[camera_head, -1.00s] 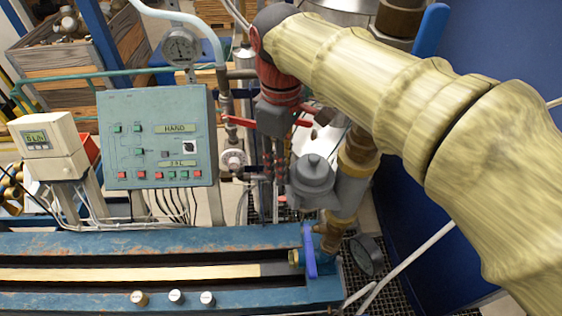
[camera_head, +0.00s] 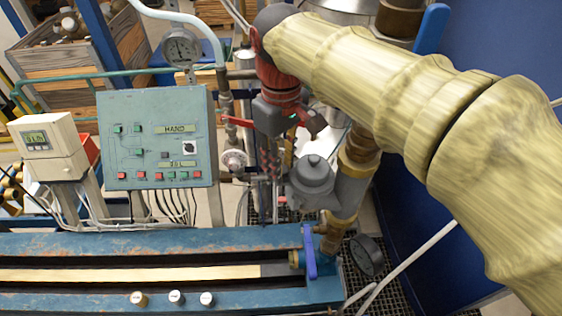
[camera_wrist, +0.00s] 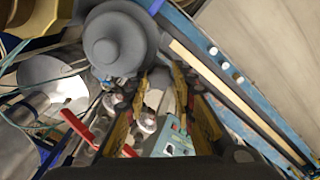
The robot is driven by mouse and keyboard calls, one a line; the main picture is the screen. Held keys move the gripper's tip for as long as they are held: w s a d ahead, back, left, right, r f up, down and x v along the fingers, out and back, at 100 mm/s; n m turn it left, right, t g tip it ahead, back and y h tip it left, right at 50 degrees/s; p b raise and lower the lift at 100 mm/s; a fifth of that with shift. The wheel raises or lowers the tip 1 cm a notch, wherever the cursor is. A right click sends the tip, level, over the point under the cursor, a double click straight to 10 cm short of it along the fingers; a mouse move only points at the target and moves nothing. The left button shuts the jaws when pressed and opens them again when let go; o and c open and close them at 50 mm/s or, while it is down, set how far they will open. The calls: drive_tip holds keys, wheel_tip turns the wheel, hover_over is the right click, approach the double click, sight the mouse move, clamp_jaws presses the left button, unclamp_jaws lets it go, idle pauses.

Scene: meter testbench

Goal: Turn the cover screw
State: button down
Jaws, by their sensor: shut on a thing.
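My gripper (camera_head: 274,165) hangs down from the red wrist part, left of the grey domed housing (camera_head: 314,178). In the wrist view its two dark and yellow fingers (camera_wrist: 164,95) come up from the bottom edge, with a narrow gap between them. The domed housing, with a round knob on top, also shows just left of the fingertips in the wrist view (camera_wrist: 115,45).
A red valve lever (camera_head: 235,121) sticks out left of my gripper. The teal control panel (camera_head: 155,135) and white meter display (camera_head: 47,145) stand further left. A blue bench rail (camera_head: 150,240) runs in front, with several small knobs (camera_head: 176,297).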

drive_tip(key=c, duration=1.5)
unclamp_jaws()
wheel_tip(320, 180, up, 12)
